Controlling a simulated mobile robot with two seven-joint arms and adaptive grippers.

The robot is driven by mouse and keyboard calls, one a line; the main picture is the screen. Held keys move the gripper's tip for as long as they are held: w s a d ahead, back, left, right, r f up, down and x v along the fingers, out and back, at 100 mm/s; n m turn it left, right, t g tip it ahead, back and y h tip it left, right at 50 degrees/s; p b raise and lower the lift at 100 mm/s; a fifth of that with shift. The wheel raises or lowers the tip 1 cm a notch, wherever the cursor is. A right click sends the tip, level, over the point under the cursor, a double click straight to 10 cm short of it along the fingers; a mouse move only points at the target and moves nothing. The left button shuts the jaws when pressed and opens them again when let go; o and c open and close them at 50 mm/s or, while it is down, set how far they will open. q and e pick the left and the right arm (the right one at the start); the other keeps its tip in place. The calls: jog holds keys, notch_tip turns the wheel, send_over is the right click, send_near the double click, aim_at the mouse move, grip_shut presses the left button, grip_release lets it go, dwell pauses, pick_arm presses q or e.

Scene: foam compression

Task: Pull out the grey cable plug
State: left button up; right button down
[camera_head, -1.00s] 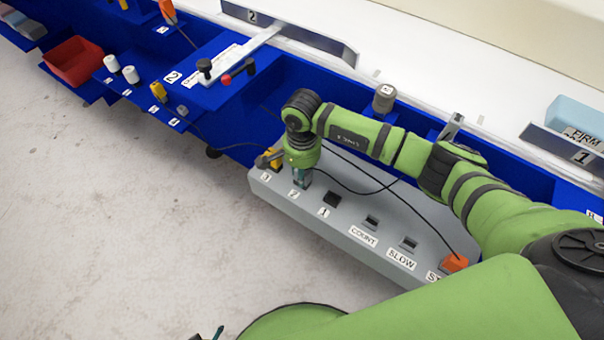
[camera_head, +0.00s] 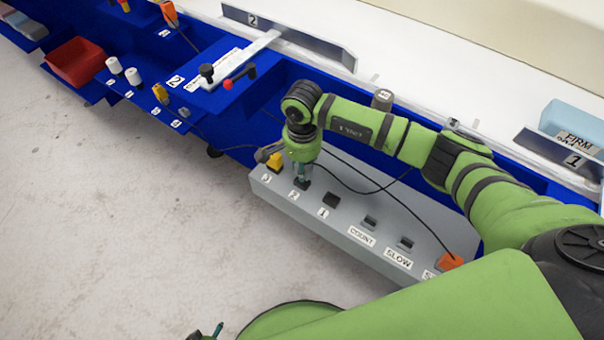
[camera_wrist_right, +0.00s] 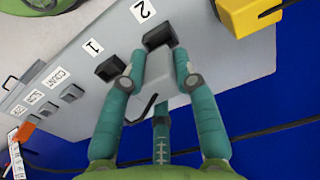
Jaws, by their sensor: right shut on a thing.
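My right gripper (camera_head: 302,172) is over the grey control box at the black socket marked 2 (camera_head: 303,184). In the right wrist view its teal fingers (camera_wrist_right: 159,75) are shut on the grey cable plug (camera_wrist_right: 157,70). The plug is just in front of the black socket 2 (camera_wrist_right: 160,35); whether its tip is still inside I cannot tell. In the head view the fingers hide the plug. A small teal tip of my left gripper (camera_head: 218,329) shows at the bottom edge; its jaws cannot be made out.
On the grey box (camera_head: 380,245), a yellow plug (camera_head: 275,161) sits at socket 3, close beside my gripper. Socket 1 (camera_head: 331,200) is empty. An orange plug (camera_head: 450,262) is at the right end. Black cables hang across the box. A blue bench runs behind.

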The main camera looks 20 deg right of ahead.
jog(key=shift+r+p, duration=0.65)
jog(key=shift+r, duration=0.55)
